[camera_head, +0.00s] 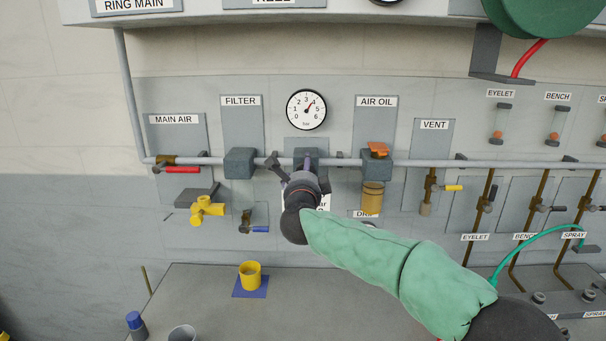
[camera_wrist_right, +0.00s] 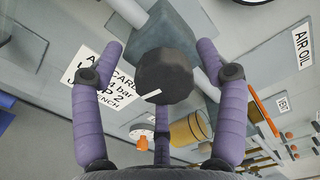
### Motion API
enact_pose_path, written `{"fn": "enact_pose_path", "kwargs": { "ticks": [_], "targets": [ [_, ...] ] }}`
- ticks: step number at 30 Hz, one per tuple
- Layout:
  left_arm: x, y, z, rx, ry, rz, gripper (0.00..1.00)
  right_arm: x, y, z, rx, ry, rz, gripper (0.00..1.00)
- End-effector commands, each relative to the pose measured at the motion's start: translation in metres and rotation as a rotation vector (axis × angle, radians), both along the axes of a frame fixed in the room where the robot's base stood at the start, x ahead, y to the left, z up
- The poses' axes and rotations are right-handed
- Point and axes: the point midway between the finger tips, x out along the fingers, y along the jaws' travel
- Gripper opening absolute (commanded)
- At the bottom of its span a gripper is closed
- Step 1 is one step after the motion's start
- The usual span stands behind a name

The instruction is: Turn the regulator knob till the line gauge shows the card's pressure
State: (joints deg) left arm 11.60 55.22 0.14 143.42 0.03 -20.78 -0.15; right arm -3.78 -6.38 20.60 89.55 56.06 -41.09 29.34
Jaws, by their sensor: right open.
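The regulator knob (camera_wrist_right: 165,75) is dark and faceted, with a white mark on its lower edge. In the right wrist view my right gripper (camera_wrist_right: 161,58) is open, its purple fingers spread to either side of the knob, with gaps showing. In the head view the right gripper (camera_head: 303,170) is in front of the regulator and hides the knob. The line gauge (camera_head: 306,110) is above it; its small needle points up and right, near 4. The card (camera_wrist_right: 104,82) is white, partly covered by a finger; "bar" is readable and the figure before it looks like 4. My left gripper is not in view.
The filter (camera_head: 240,163) is left of the regulator and the air oil unit (camera_head: 373,195) right of it, both close. A yellow cup (camera_head: 250,274) stands on a blue mat on the bench (camera_head: 330,300). A grey pipe (camera_head: 450,164) runs along the wall.

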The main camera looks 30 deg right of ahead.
Motion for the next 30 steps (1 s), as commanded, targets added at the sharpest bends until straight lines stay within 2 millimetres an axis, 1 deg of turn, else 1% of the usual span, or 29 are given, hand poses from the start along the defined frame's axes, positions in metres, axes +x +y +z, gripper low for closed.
{"fn": "enact_pose_path", "kwargs": {
  "ticks": [5,12,18,24,30],
  "targets": [
    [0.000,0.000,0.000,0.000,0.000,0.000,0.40,-0.021,0.014,0.001,0.001,-0.002,0.003,0.74],
    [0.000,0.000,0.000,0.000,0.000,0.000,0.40,-0.063,0.040,0.001,0.000,-0.001,0.005,0.74],
    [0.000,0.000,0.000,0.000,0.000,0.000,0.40,-0.087,0.055,0.000,0.001,-0.001,0.005,0.74],
    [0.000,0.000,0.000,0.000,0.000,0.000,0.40,-0.097,0.061,0.000,0.000,0.000,0.003,0.74],
    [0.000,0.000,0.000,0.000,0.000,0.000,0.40,-0.098,0.061,-0.001,0.001,0.001,0.002,0.74]
  ]
}}
